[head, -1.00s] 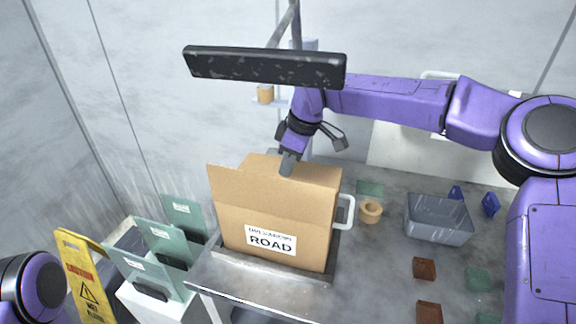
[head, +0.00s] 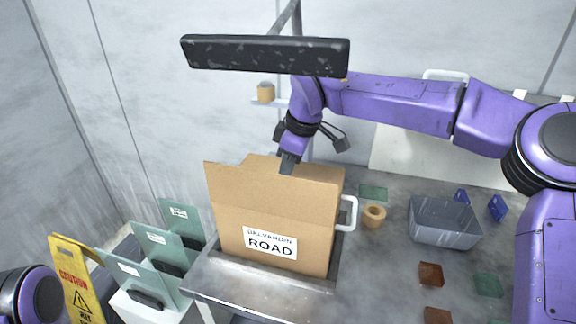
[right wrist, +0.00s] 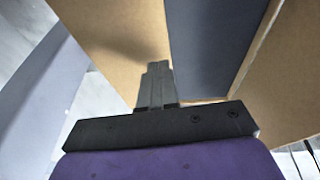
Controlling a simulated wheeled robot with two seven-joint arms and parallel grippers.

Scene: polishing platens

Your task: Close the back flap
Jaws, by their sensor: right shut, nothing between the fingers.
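A brown cardboard box (head: 275,215) with a white label reading ROAD stands on the grey table in the head view. Its front and side panels stand upright. My right gripper (head: 288,163) is shut and empty at the box's back top edge, pointing down. In the right wrist view my shut fingers (right wrist: 156,82) are over a cardboard panel (right wrist: 118,40), with a dark gap beside it and another panel (right wrist: 275,85) at the right. I cannot tell whether the fingers touch the cardboard. My left gripper is not in view.
A roll of tape (head: 374,215) and a grey bin (head: 445,222) stand right of the box. A white handle (head: 348,213) is close by its right side. Green plates (head: 163,250) and a yellow caution sign (head: 78,280) stand at left. A black bar (head: 265,55) crosses above.

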